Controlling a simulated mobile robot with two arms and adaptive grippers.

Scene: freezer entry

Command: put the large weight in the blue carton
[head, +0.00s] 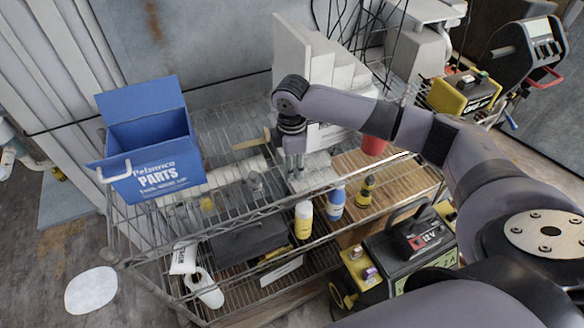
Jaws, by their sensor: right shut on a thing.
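A small grey knobbed piece (256,183) shows left of the gripper. My left gripper is not in view.
The wire shelf (235,220) has an open grid and a raised front rail. A yellow-white bottle (303,220), a blue bottle (336,204) and a dark yellow-labelled bottle (365,191) stand near its front. A red cup (374,145) is at right. White panels (305,60) rise behind the gripper.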

